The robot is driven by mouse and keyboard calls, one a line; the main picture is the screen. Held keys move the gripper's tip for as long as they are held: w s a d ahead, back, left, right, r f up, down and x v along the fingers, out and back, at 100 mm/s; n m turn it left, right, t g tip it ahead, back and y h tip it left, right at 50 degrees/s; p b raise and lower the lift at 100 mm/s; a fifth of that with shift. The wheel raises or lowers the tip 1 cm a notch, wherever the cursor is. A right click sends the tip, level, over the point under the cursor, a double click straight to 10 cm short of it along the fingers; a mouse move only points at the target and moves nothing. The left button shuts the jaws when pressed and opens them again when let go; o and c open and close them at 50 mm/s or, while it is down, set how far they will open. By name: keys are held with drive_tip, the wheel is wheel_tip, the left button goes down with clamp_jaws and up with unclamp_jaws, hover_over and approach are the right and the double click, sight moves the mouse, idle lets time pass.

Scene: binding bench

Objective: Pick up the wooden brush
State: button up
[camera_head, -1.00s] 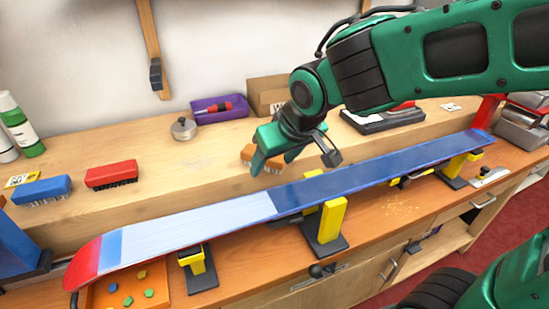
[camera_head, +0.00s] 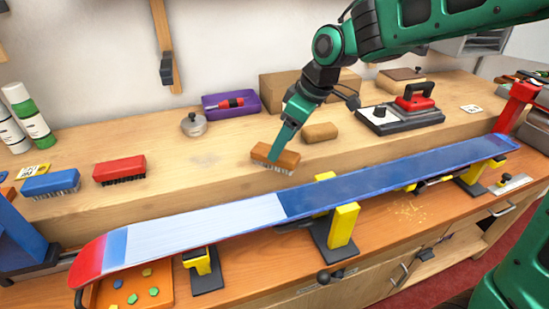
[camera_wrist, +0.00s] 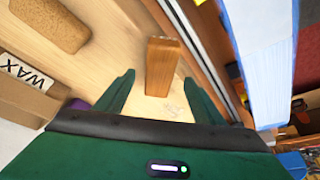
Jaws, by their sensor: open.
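In the wrist view the brush (camera_wrist: 163,66) shows between the two green fingers, with a gap on each side. My gripper (camera_wrist: 159,78) is open, with its fingertips on either side of the brush's near end. In the head view a green finger overlaps part of the brush, so the exact height over it is hard to tell.
A blue and white ski or snowboard (camera_head: 390,178) lies on stands just in front of the shelf. A brown cork block (camera_head: 319,132) sits close behind the brush. A red brush (camera_head: 120,169) and a blue brush (camera_head: 50,184) lie to the left, a waxing iron (camera_head: 414,98) to the right.

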drive_tip(key=x, duration=0.4)
drive_tip(key=shift+w+a, duration=0.2)
drive_tip(key=shift+a, duration=0.05)
drive_tip(key=shift+a+f, duration=0.15)
drive_tip(key=shift+f, duration=0.3)
drive_tip(key=shift+w+f, duration=0.1)
drive_tip(key=shift+f, duration=0.15)
drive_tip(key=c, duration=1.3)
drive_tip(key=shift+r, duration=0.1)
